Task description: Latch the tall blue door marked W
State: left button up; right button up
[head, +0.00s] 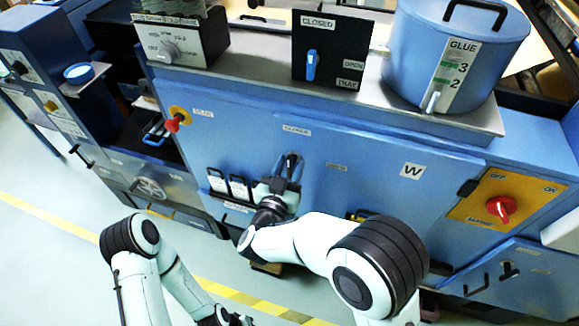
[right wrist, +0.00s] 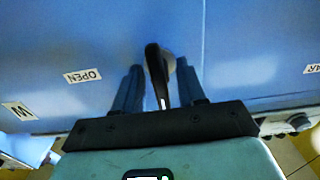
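The tall blue door marked W (head: 375,190) is in the front of the blue machine and looks shut or nearly so. Its black latch handle (head: 291,160) is at the door's left edge, pointing up towards the CLOSED label (head: 297,131). The OPEN label (head: 337,165) is to its right. My right gripper (head: 287,168) is at the handle. In the right wrist view, the handle (right wrist: 155,70) stands between the two fingers (right wrist: 160,88), with a gap visible on the left side. My left gripper (head: 228,318) is low at the bottom edge, partly cut off, away from the door.
A red knob (head: 173,124) is left of the door, and a red switch on a yellow plate (head: 500,208) is right of it. A glue tank (head: 455,55) stands on top. Open floor is at lower left.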

jog(key=shift+s, duration=0.1)
pick_arm(q)
jog(key=f, duration=0.1)
jog(key=s+f+b, duration=0.1)
jog(key=f+b, duration=0.1)
jog(key=shift+s, duration=0.3)
pick_arm(e)
jog(key=v, duration=1.3)
